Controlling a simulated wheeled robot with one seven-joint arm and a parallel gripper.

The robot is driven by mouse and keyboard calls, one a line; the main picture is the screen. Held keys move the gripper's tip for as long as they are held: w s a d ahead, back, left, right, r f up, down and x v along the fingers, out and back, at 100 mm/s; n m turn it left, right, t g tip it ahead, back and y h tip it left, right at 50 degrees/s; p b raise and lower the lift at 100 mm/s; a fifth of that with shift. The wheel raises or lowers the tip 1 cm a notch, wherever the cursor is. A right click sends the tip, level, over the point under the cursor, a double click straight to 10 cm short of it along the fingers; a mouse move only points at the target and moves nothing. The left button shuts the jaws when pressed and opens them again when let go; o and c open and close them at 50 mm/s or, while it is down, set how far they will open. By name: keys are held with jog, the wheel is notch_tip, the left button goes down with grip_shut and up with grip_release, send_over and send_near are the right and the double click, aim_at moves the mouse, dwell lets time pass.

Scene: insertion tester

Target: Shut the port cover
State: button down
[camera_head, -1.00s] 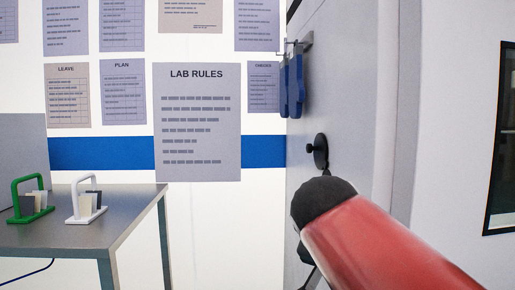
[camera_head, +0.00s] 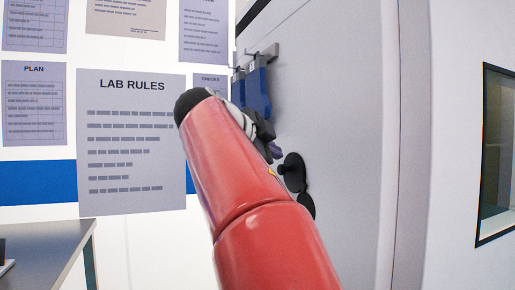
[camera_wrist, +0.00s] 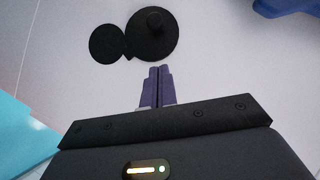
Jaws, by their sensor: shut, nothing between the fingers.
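The port cover (camera_head: 293,172) is a black disc with a round knob, on the grey wall panel right of my arm. A smaller black disc (camera_head: 306,205), perhaps the port, sits just below it. In the wrist view the knobbed cover (camera_wrist: 153,38) is at top centre, with the smaller disc (camera_wrist: 106,44) close on its left, joined by a small tab. The two discs lie side by side, so the cover stands swung aside. My gripper (camera_wrist: 160,72) has its purple fingers shut and empty, just below the cover in the picture. The fingertips (camera_head: 275,151) show partly behind my arm; contact cannot be told.
Blue objects (camera_head: 256,90) hang from a bracket on the panel above the cover. A grey table (camera_head: 45,250) stands at lower left. A wall with a LAB RULES sheet (camera_head: 130,190) is behind. A dark-framed window (camera_head: 497,160) is at right.

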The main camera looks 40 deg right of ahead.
aim_at(289, 169)
jog(key=shift+w+d+f, duration=0.6)
jog(key=shift+w+d, duration=0.1)
jog(key=shift+d, duration=0.15)
jog(key=shift+w+d+f, duration=0.55)
jog(key=shift+w+d, duration=0.15)
jog(key=shift+d, duration=0.15)
jog(key=shift+w+d+f, duration=0.6)
jog(key=shift+w+d, duration=0.1)
jog(key=shift+d, duration=0.15)
